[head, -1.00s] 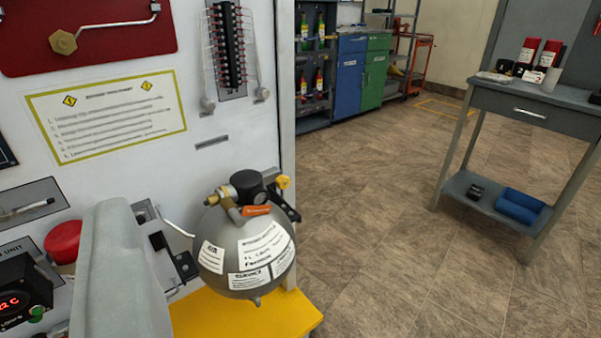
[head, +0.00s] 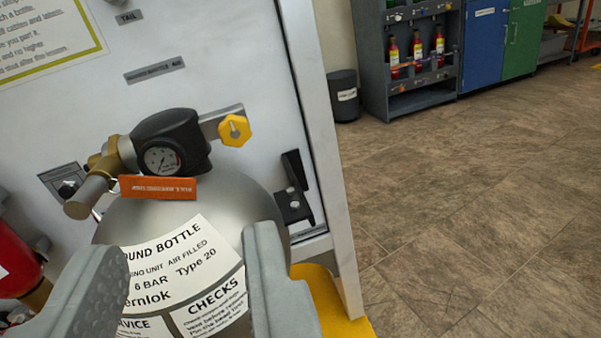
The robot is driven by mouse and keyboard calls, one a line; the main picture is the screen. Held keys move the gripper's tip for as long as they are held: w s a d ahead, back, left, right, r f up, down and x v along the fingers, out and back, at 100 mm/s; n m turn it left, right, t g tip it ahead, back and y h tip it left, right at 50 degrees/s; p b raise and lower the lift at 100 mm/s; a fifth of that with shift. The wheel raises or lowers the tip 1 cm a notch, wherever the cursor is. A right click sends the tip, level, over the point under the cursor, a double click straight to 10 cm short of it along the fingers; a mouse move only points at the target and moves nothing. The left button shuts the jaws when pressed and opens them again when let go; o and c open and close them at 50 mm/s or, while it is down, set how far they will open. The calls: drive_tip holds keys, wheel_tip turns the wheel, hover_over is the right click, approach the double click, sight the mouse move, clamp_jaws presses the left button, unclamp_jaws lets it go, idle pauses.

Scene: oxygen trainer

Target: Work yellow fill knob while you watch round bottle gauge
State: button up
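The round bottle (head: 225,208) is a grey sphere with white labels, standing low in front of the white panel. Its gauge (head: 162,160) is a small dial in a black housing on top; the needle is too small to read surely. The yellow fill knob (head: 234,131) is lobed and sits on a grey bracket to the right of the gauge. My gripper (head: 185,300) shows two grey fingers spread apart in front of the bottle's labels, below the gauge and knob. It is open, with nothing seen between the fingers but the bottle behind.
An orange tag (head: 158,187) hangs under the gauge. A black latch bracket (head: 293,190) is at the panel's right edge. A red cylinder (head: 15,262) stands at the left. A yellow base (head: 335,305) lies below. The floor at the right is clear, with a dark bin (head: 343,95) and cabinets behind.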

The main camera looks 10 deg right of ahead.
sight(233, 134)
drive_tip(key=w, duration=0.5)
drive_tip(key=w+d+f, duration=0.1)
drive_tip(key=w, duration=0.5)
drive_tip(key=w+f, duration=0.1)
drive_tip(key=w, duration=0.5)
drive_tip(key=shift+w+d, duration=0.15)
drive_tip(key=shift+w, duration=0.1)
drive_tip(key=c, duration=0.7)
drive_tip(key=n, duration=1)
drive_tip(key=shift+n, duration=0.3)
